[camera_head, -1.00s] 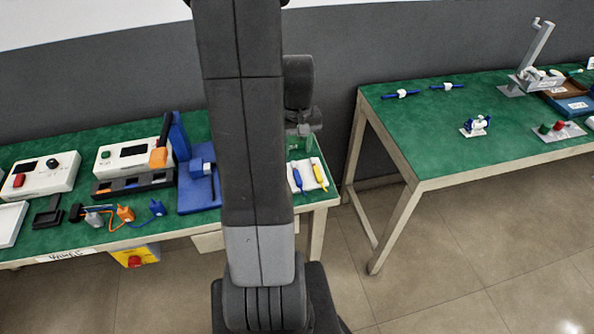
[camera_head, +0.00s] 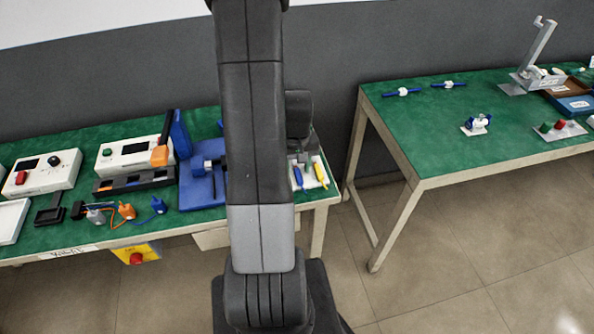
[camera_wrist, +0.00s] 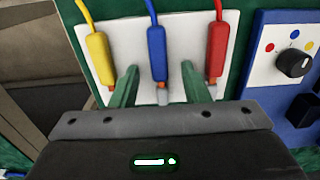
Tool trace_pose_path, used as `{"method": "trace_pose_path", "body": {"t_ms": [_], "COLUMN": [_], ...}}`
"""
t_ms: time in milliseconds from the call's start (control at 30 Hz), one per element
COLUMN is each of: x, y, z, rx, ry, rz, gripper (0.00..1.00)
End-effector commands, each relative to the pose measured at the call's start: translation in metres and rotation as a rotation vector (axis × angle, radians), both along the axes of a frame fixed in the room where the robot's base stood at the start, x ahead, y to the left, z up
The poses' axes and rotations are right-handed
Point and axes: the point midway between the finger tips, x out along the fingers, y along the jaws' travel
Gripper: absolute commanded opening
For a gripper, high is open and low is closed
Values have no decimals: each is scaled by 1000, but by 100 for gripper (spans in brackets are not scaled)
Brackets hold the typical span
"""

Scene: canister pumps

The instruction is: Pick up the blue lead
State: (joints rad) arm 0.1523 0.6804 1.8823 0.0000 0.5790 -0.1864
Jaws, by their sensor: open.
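The blue lead (camera_wrist: 157,52) has a thick blue handle with a cable at one end and an orange-red tip. It lies on a white pad (camera_wrist: 124,42) between a yellow lead (camera_wrist: 99,55) and a red lead (camera_wrist: 216,50). My gripper (camera_wrist: 162,72) is open, with one green finger on each side of the blue lead's lower part. I cannot tell how high the fingers are above the pad. In the head view the blue lead (camera_head: 298,178) and yellow lead (camera_head: 320,173) show beside my arm, and the red lead is hidden.
A blue panel with a black knob (camera_wrist: 294,63) stands right of the pad in the wrist view. In the head view, white instrument boxes (camera_head: 134,155) and a blue stand (camera_head: 200,190) are left of my arm. A second green table (camera_head: 430,135) stands right, across a floor gap.

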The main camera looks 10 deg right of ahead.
Motion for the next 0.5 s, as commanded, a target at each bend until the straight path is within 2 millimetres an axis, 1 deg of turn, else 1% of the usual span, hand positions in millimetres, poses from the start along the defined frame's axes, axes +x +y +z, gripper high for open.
{"method": "trace_pose_path", "body": {"t_ms": [67, 100, 267, 300, 500], "x": [0, 0, 0, 0, 0], "y": [0, 0, 0, 0, 0], "z": [0, 0, 0, 0, 0], "rx": [0, 0, 0, 0, 0], "ry": [0, 0, 0, 0, 0], "rz": [0, 0, 0, 0, 0], "gripper": [42, 40, 8, 1, 0]}}
